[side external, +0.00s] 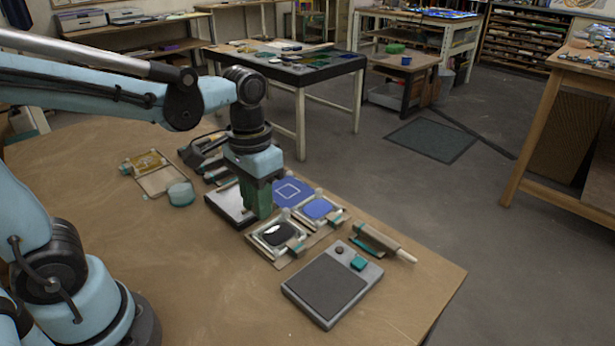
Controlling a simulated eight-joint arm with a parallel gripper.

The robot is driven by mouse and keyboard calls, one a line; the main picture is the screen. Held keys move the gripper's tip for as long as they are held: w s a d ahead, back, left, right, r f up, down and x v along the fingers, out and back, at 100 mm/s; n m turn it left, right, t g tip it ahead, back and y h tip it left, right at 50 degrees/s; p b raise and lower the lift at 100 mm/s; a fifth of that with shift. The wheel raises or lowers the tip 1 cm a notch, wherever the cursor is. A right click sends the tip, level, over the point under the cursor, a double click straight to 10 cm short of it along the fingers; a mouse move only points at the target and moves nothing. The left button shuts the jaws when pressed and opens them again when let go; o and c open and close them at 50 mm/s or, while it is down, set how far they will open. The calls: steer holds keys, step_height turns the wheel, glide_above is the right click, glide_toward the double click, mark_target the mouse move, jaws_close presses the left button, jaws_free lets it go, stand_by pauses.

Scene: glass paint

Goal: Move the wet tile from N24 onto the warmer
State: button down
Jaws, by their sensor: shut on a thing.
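My gripper (258,200) points straight down with its green fingers over the right part of a pale-edged flat tray (222,207). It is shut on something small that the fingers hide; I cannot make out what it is. To the right, a tile holder carries a dark tile with a white patch (279,234). Behind it, another holder carries a blue tile (318,208). A dark grey flat plate unit with a knob and teal button (328,287), which looks like the warmer, lies at the front right with its top bare. No N24 label is readable.
A blue pad with a white square outline (291,191) lies behind the gripper. A roller-like tool (383,243) lies near the right table edge. A board with an amber piece (150,165) and a teal round pot (180,193) stand left. The front-left table is clear.

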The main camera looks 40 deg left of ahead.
steer(key=s+d+f, duration=0.2)
steer(key=d, duration=0.5)
steer(key=s+d+f, duration=0.1)
steer(key=s+d, duration=0.1)
steer(key=d, duration=0.4)
steer(key=shift+w+d+f, duration=0.1)
steer(key=shift+d+f, duration=0.05)
steer(key=shift+f, duration=1.2)
steer(key=shift+w+d+f, duration=0.1)
steer(key=shift+f, duration=1.2)
steer(key=shift+f, duration=0.55)
steer(key=c, duration=0.8)
jaws_free()
